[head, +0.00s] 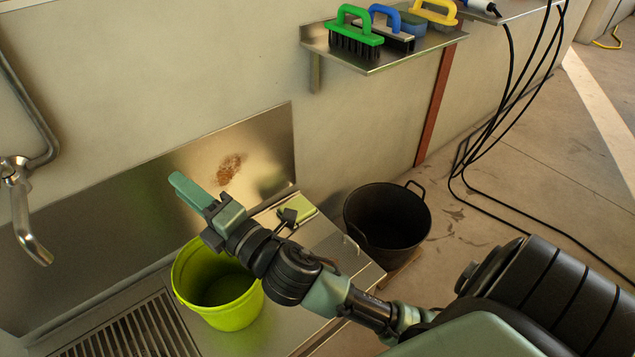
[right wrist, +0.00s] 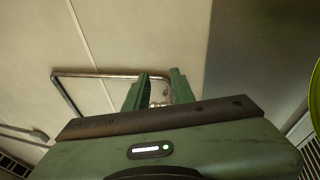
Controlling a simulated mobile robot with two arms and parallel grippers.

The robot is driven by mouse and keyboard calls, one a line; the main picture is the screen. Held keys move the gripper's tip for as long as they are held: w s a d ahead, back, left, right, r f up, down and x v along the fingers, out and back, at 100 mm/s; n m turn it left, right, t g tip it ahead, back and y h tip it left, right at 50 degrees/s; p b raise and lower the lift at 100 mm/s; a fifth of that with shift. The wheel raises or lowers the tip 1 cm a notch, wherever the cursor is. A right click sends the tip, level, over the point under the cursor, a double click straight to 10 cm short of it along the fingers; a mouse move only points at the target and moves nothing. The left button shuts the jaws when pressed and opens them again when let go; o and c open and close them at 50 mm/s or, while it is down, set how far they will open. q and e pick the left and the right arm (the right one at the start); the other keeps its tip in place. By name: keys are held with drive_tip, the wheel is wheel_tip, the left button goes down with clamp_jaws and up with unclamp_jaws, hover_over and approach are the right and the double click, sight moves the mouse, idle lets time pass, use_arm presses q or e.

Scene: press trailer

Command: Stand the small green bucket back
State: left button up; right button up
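The small lime-green bucket (head: 232,306) stands upright on the steel counter (head: 335,257), beside the drain grate. Its mouth faces up and it looks empty; part of its rim is hidden behind my right arm. Its edge also shows at the far right of the right wrist view (right wrist: 315,95). My right gripper (head: 182,186) is above and beyond the bucket, near the steel backsplash, and does not touch the bucket. In the right wrist view its two fingers (right wrist: 160,88) are apart with nothing between them. My left gripper is not in view.
A metal faucet (head: 22,205) is at the left. A slotted grate (head: 140,335) lies left of the bucket. A green pad (head: 298,207) lies on the counter behind my wrist. A black tub (head: 388,222) stands beyond the counter's end. A wall shelf (head: 375,62) holds several brushes.

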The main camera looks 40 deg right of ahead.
drive_tip(key=s+d+f+m+g+h, duration=0.2)
drive_tip(key=d+f+m+g+h, duration=0.15)
drive_tip(key=f+m, duration=0.25)
drive_tip(key=s+d+f+m+g+h, duration=0.2)
drive_tip(key=s+d+f+m, duration=0.15)
drive_tip(key=f+m, duration=0.2)
drive_tip(key=s+d+f+m+g, duration=0.1)
drive_tip(key=s+f+m+g, duration=0.3)
drive_tip(key=s+f, duration=0.3)
drive_tip(key=s+f+m+g, duration=0.5)
drive_tip(key=s+f, duration=0.2)
drive_tip(key=s, duration=0.4)
drive_tip(key=shift+s+d+g+y, duration=0.35)
drive_tip(key=shift+s+d, duration=0.05)
